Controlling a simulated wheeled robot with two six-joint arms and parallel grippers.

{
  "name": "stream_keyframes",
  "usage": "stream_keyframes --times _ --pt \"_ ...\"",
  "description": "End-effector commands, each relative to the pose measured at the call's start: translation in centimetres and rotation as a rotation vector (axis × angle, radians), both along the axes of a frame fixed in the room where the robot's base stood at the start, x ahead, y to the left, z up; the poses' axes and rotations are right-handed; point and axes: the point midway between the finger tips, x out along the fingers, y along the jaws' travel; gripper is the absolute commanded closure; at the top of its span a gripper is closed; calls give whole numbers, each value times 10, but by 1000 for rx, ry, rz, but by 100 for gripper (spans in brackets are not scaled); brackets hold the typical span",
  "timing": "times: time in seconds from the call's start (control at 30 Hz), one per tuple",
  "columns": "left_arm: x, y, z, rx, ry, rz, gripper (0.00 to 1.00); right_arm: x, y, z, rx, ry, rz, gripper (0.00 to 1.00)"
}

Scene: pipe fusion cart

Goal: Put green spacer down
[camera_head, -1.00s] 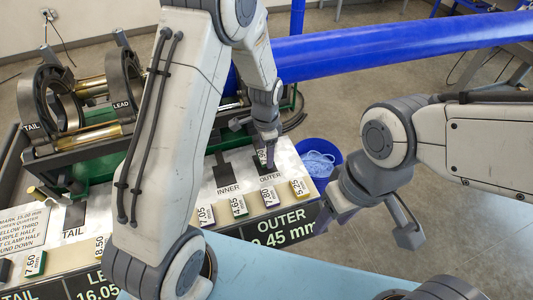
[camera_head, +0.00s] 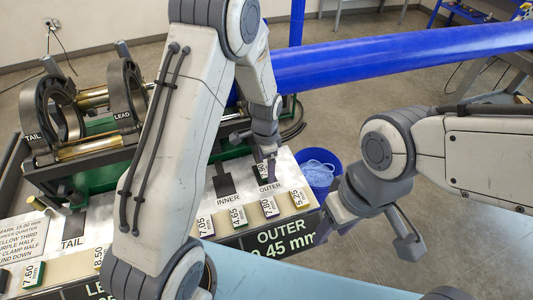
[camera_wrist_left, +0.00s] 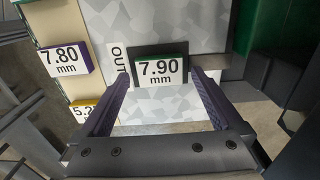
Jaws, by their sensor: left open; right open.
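The green spacer with a white 7.90 mm label (camera_wrist_left: 162,70) sits on the dark pad at the OUTER place of the grey panel (camera_wrist_left: 210,100). In the head view the spacer (camera_head: 262,171) is small and partly hidden by my left gripper (camera_head: 268,168). In the left wrist view my left gripper (camera_wrist_left: 160,105) is open, its two purple-lined fingers on either side of the spacer, with gaps visible beside the label. My right gripper (camera_head: 368,232) is open and empty, to the right of the panel.
A tan ledge holds several labelled spacers, including 4.65 (camera_head: 238,216), purple 7.80 (camera_head: 269,207) and a yellow one (camera_head: 299,198). The INNER pad (camera_head: 224,185) is bare. A blue bin (camera_head: 318,172) stands right of the cart. A blue pipe (camera_head: 390,52) crosses behind.

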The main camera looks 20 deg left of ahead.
Motion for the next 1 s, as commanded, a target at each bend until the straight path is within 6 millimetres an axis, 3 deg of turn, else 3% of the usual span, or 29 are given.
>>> stream_keyframes --times 0.4,0.7,0.77,0.87,1.0 --pt "1 0 83 -1 -7 0 0 0 0 -15 -1 1 0 50" --pt "-6 -7 118 -2 -5 6 0 0 0 -17 -1 1 0 50" --pt "-19 -19 127 -7 -9 21 0 0 0 -17 -1 1 0 50" --pt "-59 -49 147 -23 -16 72 0 0 0 -17 -1 1 0 50" --pt "-137 -82 168 -52 -15 171 0 0 0 -17 0 0 0 50"
